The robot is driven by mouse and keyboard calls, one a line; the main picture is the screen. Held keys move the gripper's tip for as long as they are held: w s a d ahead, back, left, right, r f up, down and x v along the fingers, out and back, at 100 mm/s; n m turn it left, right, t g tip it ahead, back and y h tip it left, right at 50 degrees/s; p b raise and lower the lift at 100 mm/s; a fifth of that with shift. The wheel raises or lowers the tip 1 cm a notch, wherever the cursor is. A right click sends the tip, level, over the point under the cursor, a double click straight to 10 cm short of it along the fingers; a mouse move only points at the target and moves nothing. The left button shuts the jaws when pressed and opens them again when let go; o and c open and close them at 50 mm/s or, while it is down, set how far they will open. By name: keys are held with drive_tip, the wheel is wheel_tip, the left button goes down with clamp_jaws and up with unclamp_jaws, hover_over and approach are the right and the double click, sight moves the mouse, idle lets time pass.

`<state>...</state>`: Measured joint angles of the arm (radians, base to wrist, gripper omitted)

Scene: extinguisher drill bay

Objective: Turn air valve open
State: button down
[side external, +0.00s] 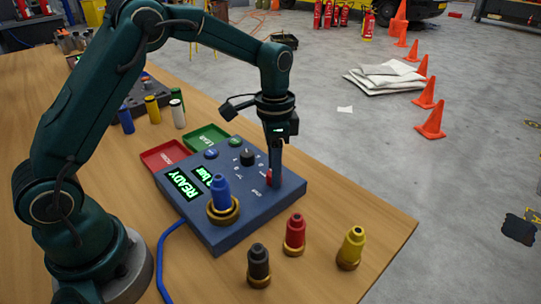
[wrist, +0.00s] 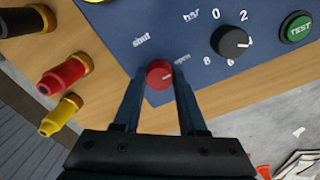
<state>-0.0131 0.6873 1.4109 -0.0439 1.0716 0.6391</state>
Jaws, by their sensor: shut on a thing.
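The air valve is a small round red knob (wrist: 160,74) on the blue panel (side external: 200,229), between the printed words "shut" and "open". A pale mark shows on its face, but its exact angle is hard to read. My gripper (wrist: 159,85) points down at the panel, with one finger on each side of the knob, shut on it. In the side view my gripper (side external: 272,180) stands at the panel's right part, and the knob (side external: 268,176) shows as a bit of red beside the fingers.
The panel has a lit "READY" display (side external: 184,184), a black dial (wrist: 234,42) and a green TEST button (wrist: 297,28). A blue fitting (side external: 220,191) stands in a brass ring on it. Black (side external: 258,266), red (side external: 295,235) and yellow (side external: 352,248) fittings stand in front on the table.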

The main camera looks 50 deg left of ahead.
drive_tip(key=shift+c, duration=2.3)
unclamp_jaws()
drive_tip(key=shift+w+a+r, duration=0.1)
drive_tip(key=shift+r, duration=2.5)
